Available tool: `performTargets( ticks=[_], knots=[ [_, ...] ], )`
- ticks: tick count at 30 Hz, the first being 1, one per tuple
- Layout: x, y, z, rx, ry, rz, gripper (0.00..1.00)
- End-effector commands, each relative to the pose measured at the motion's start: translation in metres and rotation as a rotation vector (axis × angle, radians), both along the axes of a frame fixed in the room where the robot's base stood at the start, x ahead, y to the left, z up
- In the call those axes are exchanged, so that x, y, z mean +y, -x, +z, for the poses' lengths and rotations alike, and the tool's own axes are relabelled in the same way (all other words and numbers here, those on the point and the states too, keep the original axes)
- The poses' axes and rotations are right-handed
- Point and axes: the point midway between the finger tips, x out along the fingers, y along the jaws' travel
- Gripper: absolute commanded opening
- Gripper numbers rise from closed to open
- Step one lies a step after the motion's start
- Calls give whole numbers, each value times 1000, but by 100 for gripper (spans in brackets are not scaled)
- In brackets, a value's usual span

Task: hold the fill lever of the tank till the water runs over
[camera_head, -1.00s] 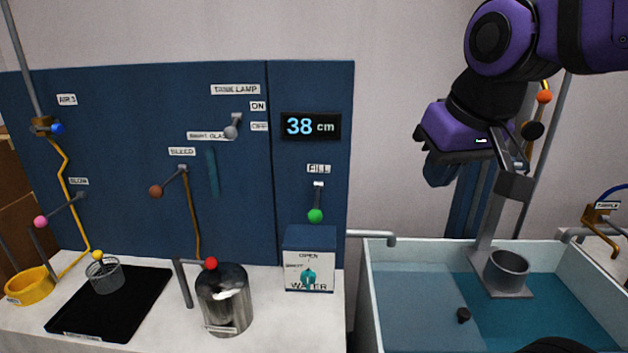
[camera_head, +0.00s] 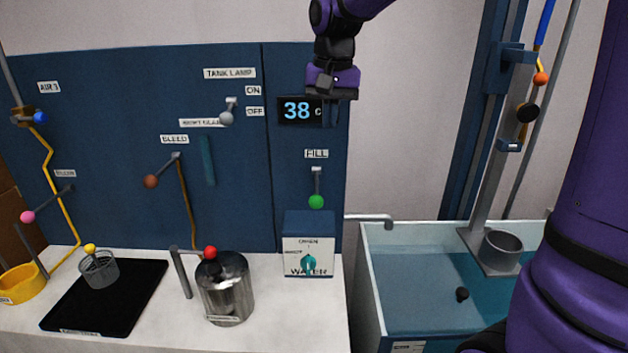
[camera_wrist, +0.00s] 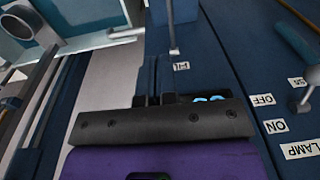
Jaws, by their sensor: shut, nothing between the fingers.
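The fill lever hangs down from the blue panel under a FILL label, with a green ball (camera_head: 316,201) at its lower end. My gripper (camera_head: 331,122) is shut and empty. In the wrist view my fingers (camera_wrist: 154,100) point toward the FILL label (camera_wrist: 181,66); the green ball does not show there. The tank (camera_head: 369,265) stands at the right with blue water in it, below a grey spout (camera_head: 372,218). No overflow shows.
The blue water box (camera_head: 309,224) with a teal knob stands under the lever. The tank lamp lever (camera_head: 227,117) is left of the display. A metal canister (camera_head: 227,295) and a black mat (camera_head: 75,318) are on the counter. My arm blocks the far right.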

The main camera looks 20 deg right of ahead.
Motion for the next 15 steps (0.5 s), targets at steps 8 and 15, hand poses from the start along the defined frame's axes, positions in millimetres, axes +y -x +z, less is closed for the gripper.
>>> performTargets(
  ticks=[8,15],
  knots=[
    [3,-17,-7,26,-5,-24,0],
    [3,-17,-7,25,-5,-24,0]
  ],
)
